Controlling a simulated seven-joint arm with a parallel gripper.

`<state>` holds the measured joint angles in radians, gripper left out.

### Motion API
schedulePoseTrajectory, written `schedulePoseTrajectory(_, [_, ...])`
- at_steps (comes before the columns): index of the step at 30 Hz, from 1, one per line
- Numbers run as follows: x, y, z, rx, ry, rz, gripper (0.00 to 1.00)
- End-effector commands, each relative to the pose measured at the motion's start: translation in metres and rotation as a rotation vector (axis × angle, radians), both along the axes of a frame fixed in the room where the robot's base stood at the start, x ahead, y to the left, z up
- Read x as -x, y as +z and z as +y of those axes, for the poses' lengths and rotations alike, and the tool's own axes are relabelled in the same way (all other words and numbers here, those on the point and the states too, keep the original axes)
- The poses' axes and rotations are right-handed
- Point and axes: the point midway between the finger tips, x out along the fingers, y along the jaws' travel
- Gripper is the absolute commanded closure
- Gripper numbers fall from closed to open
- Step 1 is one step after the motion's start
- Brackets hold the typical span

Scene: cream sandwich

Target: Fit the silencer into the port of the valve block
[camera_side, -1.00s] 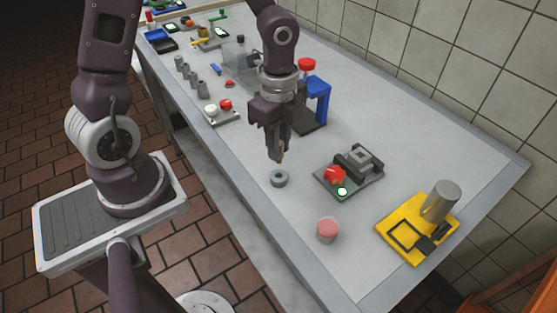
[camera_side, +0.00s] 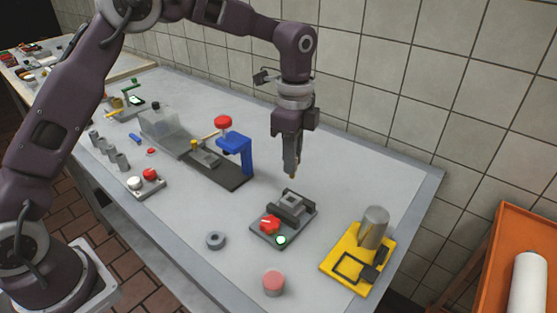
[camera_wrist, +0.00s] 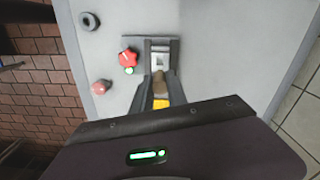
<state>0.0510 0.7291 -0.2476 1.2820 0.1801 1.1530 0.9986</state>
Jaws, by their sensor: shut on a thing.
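The silencer (camera_side: 292,176) is a small tan-brown piece at the fingertips of my gripper (camera_side: 291,168), which is shut on it. It points down and hangs in the air, apart from the valve block, in the side view. In the wrist view the brown silencer (camera_wrist: 160,88) shows between the fingers, just below the block. The valve block (camera_side: 291,203) is a grey block clamped on a dark base plate with a red knob (camera_side: 269,224) and a lit green button (camera_side: 281,240). The block also shows in the wrist view (camera_wrist: 159,60). I cannot make out its port clearly.
A blue press stand (camera_side: 237,152) is to the left. Bare table lies behind the block.

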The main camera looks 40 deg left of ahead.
Motion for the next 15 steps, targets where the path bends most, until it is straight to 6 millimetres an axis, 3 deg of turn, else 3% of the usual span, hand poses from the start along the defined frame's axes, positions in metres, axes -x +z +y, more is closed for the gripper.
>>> schedulePoseTrajectory(7, [0.0,-0.005,0.0,-0.001,0.001,0.001,1.0])
schedulePoseTrajectory(15, [0.0,-0.037,0.001,0.0,0.0,0.002,1.0])
